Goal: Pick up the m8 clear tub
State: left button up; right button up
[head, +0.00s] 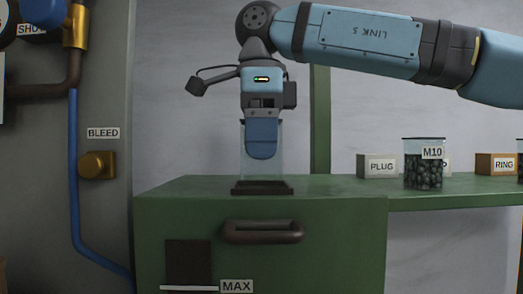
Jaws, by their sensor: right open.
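A clear tub (262,170) stands upright on a dark base on top of the green cabinet. It looks empty, and no M8 label is visible on it. My right gripper (262,154) points down at the tub from above. Its blue near finger overlaps the tub's upper part in the head view. The jaws are open. The far finger is hidden, so I cannot tell whether the fingers stand around the tub's wall or touch it. My left gripper is not in view.
On the green shelf to the right stand a PLUG box (377,167), an M10 tub (423,168) with dark contents and a RING box (496,164). The green cabinet (330,250) has a dark handle (262,233). A grey panel with a BLEED knob (97,165) stands at left.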

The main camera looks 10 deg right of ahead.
jog(key=shift+f, duration=0.15)
jog(key=shift+s, duration=0.1)
jog(key=c, duration=1.3)
jog(key=shift+o, duration=0.2)
